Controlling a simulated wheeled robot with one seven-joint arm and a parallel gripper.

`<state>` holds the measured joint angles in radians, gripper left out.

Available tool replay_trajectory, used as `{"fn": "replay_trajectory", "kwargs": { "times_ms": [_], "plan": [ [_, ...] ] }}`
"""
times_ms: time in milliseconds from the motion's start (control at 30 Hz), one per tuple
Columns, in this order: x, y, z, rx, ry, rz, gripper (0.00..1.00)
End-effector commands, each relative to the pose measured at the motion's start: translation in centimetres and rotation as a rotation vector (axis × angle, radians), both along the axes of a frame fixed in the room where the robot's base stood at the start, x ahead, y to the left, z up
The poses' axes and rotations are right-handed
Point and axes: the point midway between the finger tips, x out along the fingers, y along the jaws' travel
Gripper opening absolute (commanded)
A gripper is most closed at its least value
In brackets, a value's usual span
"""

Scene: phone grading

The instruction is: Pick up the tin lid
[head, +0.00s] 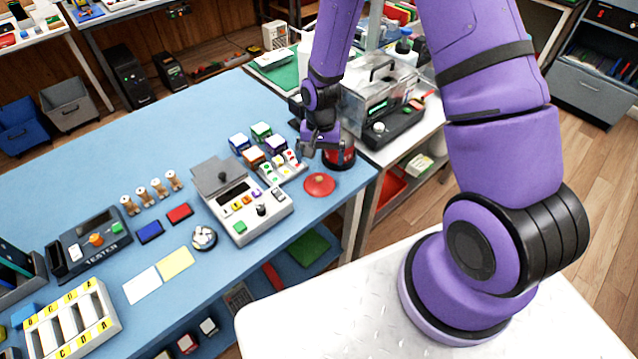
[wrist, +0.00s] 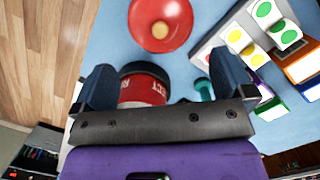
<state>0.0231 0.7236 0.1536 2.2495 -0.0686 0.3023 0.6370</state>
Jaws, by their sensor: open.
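The tin lid (head: 320,184) is a round red disc with a small knob in its middle. It lies on the blue bench near the right edge and also shows at the top of the wrist view (wrist: 178,38). A red tin (head: 343,160) with a dark rim stands just behind it; in the wrist view the tin (wrist: 140,92) is partly hidden behind my gripper. My gripper (head: 318,147) is open and empty, beside the tin in the head view. In the wrist view the lid lies beyond the fingertips (wrist: 165,75), apart from them.
A tray of coloured-dot blocks (head: 283,168) and several small boxes (head: 262,131) stand left of the lid. A white button console (head: 250,213) sits nearby. The bench edge is close on the lid's right; a clear case (head: 378,100) stands on the table behind.

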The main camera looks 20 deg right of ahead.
Motion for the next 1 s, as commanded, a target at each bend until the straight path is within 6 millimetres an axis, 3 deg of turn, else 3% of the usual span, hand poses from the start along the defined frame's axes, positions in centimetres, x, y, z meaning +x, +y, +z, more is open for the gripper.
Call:
{"fn": "replay_trajectory", "kwargs": {
  "times_ms": [100, 367, 700, 1000],
  "plan": [
    [-0.2, 0.1, -1.4, 0.000, 0.001, 0.000, 1.00],
    [-0.6, 0.3, -2.9, 0.000, 0.001, 0.001, 1.00],
    [-1.4, 0.9, -6.8, -0.001, 0.000, 0.001, 1.00],
    [-1.5, 0.9, -7.1, 0.000, -0.001, 0.000, 1.00]
  ]
}}
